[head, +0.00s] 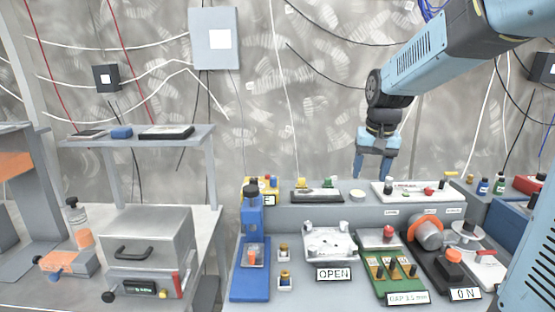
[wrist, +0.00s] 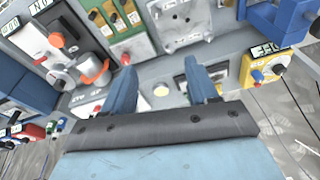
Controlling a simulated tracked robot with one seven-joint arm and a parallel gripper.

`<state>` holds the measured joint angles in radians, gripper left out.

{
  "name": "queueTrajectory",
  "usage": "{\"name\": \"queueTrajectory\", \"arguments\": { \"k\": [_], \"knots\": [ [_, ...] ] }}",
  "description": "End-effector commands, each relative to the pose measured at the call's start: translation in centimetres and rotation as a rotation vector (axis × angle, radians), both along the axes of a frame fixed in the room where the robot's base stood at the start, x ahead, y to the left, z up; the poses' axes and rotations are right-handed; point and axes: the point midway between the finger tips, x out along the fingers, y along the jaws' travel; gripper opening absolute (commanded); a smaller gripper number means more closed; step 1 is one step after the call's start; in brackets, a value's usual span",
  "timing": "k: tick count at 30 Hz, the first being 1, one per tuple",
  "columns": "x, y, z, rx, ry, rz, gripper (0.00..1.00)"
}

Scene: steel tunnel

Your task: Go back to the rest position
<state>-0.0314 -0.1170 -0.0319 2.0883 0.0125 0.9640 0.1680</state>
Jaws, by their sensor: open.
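My gripper (head: 373,168) hangs from my blue arm, pointing down above the back ledge of the workbench in the head view. In the wrist view, my gripper (wrist: 163,95) has its two blue fingers spread apart with nothing between them.
The bench holds a blue press (head: 252,240), a plate fixture (head: 329,241) by an OPEN sign, a green board (head: 400,272) and an orange-and-grey motor unit (head: 428,232). A grey box with a handle (head: 147,245) stands left. The wall above the ledge is hung with cables.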

Motion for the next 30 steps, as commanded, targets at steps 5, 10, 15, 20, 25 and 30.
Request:
{"name": "queueTrajectory", "arguments": {
  "k": [5,10,15,20,25,30],
  "knots": [
    [-4.8,-0.1,1.7,-0.007,-0.06,0.032,0.58],
    [-9.1,-0.1,2.5,-0.019,-0.116,0.064,0.58],
    [-13.4,-0.1,2.7,-0.032,-0.169,0.096,0.58],
    [-17.2,-0.1,2.4,-0.048,-0.22,0.124,0.58],
    [-20.2,-0.1,1.7,-0.064,-0.263,0.147,0.58],
    [-21.7,-0.1,1.2,-0.072,-0.283,0.159,0.58]
  ]
}}
